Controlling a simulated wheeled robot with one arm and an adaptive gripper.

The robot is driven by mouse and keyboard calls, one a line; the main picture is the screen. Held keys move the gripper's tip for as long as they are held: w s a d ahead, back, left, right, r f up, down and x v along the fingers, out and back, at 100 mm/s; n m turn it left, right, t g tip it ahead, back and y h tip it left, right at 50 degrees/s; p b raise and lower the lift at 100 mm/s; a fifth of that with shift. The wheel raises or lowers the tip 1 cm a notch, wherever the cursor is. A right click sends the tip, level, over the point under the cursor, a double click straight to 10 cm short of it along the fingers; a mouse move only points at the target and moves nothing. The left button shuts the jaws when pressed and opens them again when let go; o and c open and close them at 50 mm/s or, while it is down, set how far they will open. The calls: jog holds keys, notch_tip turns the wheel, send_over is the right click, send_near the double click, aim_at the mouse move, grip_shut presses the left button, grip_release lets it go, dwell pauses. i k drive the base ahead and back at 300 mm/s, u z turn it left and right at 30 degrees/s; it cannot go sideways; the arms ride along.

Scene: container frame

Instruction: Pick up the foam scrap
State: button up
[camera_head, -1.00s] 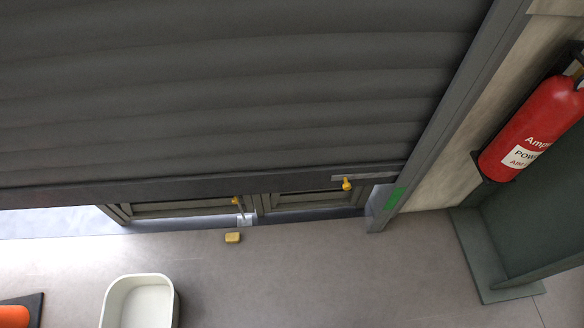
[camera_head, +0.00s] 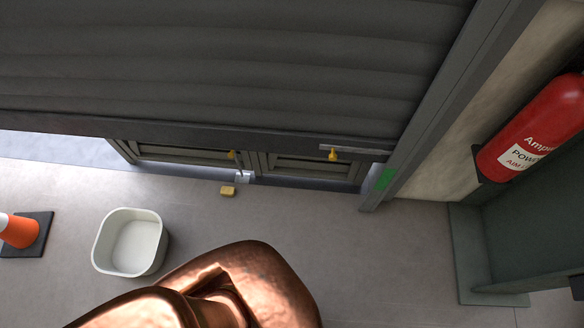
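The foam scrap appears to be the small yellow block (camera_head: 227,191) lying on the grey floor, just in front of the partly raised roller shutter (camera_head: 230,75). Nothing touches it from above and it is fully visible. A copper-coloured part of my arm shows at the bottom centre, nearer the camera than the block. My gripper's fingers are not visible in this view.
A white open bin (camera_head: 131,243) stands left of the block, and an orange cone (camera_head: 20,231) on a dark base is further left. A dark frame with yellow knobs (camera_head: 333,155) is under the shutter. A red fire extinguisher (camera_head: 530,130) hangs at right. Floor right of the block is clear.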

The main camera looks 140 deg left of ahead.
aim_at(225, 192)
jog(key=z, duration=2.15)
jog(key=k, duration=1.55)
jog(key=z, duration=1.2)
